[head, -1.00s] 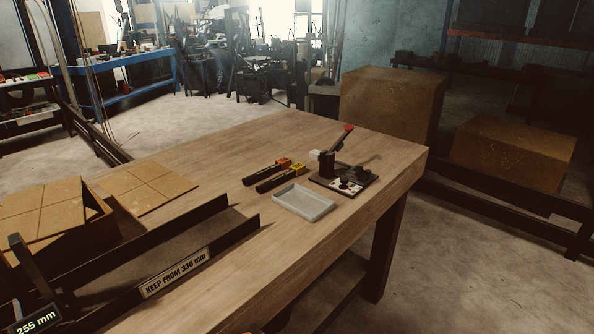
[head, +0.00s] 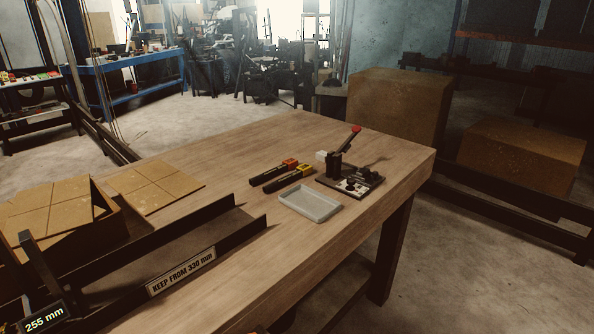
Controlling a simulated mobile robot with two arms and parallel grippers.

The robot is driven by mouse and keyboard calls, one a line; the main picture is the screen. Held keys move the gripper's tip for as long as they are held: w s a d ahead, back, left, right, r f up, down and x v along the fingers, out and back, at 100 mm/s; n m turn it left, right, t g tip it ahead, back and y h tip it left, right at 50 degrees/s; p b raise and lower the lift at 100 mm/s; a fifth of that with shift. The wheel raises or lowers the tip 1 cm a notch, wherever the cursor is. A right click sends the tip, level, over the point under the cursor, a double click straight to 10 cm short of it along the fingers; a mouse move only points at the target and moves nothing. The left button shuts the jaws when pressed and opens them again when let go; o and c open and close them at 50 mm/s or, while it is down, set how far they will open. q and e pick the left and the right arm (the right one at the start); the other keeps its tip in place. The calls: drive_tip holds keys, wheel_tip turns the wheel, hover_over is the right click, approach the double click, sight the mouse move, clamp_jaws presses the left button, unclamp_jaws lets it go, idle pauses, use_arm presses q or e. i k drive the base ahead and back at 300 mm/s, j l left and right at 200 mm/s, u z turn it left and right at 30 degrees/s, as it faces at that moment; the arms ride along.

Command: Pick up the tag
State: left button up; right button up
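No loose object is clearly recognisable as the tag. A sign reading "KEEP FROM 330 mm" (head: 181,271) is on the front wall of a long dark channel (head: 140,262) at the table's left. A plate reading "255 mm" (head: 45,318) is at the lower left corner. A hand press (head: 350,182) with a raised red-tipped lever stands near the right end of the table, with a small whitish piece (head: 321,156) beside it. Neither of my grippers shows in the head view.
A shallow grey tray (head: 310,205) lies in front of the press. Two dark tools, one red-ended (head: 272,173) and one yellow-ended (head: 290,181), lie behind it. A divided tan panel (head: 157,186) and a box (head: 110,226) are at left. The wooden table (head: 235,150) has bare room mid-back.

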sight(307, 170)
drive_tip(key=i+l+u, duration=0.15)
drive_tip(key=u, duration=0.3)
drive_tip(key=l+u, duration=0.3)
drive_tip(key=u, duration=0.15)
drive_tip(key=i+l+u, duration=0.15)
drive_tip(key=l+u, duration=0.2)
drive_tip(key=l, duration=0.9)
drive_tip(key=l+u, duration=0.3)
drive_tip(key=l, duration=0.95)
